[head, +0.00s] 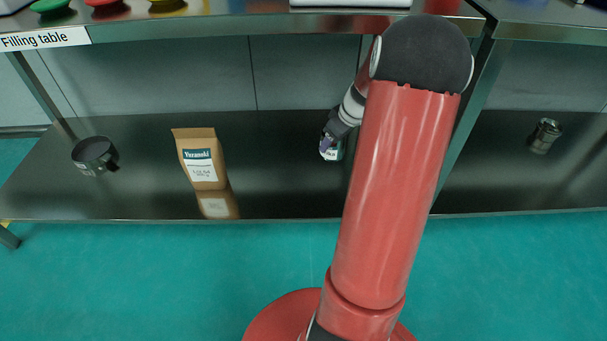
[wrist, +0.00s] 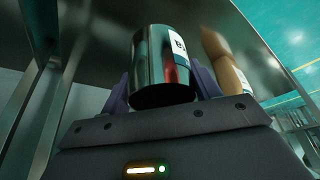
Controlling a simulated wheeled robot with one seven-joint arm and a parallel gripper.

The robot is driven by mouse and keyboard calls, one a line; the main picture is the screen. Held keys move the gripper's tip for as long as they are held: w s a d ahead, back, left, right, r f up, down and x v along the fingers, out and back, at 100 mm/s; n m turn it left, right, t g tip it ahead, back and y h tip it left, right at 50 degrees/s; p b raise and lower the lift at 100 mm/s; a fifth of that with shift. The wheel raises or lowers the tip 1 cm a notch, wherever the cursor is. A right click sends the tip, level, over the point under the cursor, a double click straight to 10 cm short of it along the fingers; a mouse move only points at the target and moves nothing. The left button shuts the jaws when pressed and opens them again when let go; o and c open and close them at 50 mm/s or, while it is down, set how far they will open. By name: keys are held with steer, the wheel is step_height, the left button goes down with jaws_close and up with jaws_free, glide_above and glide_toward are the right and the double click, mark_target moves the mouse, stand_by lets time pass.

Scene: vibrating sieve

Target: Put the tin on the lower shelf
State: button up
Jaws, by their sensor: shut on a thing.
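The tin (wrist: 158,65) is a dark, shiny metal cylinder with a white label, seen large in the wrist view between my purple fingers. My gripper (wrist: 165,88) is shut on it, with one finger at each side. In the head view the tin (head: 331,153) shows small and partly covered by my gripper (head: 330,143). Both are under the table top, over the dark lower shelf (head: 270,165). I cannot tell whether the tin touches the shelf.
A brown paper bag (head: 200,150) stands on the lower shelf left of my gripper, with a black round pan-like container (head: 93,151) farther left. A small metal canister (head: 544,135) is on the right-hand shelf. Table legs and the upper table top (head: 230,27) bound the space.

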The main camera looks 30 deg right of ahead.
step_height(320, 180, down, 19)
steer(key=b, duration=0.3)
steer(key=shift+f, duration=0.2)
steer(key=shift+f, duration=0.15)
steer(key=o, duration=1)
steer(key=shift+r, duration=0.2)
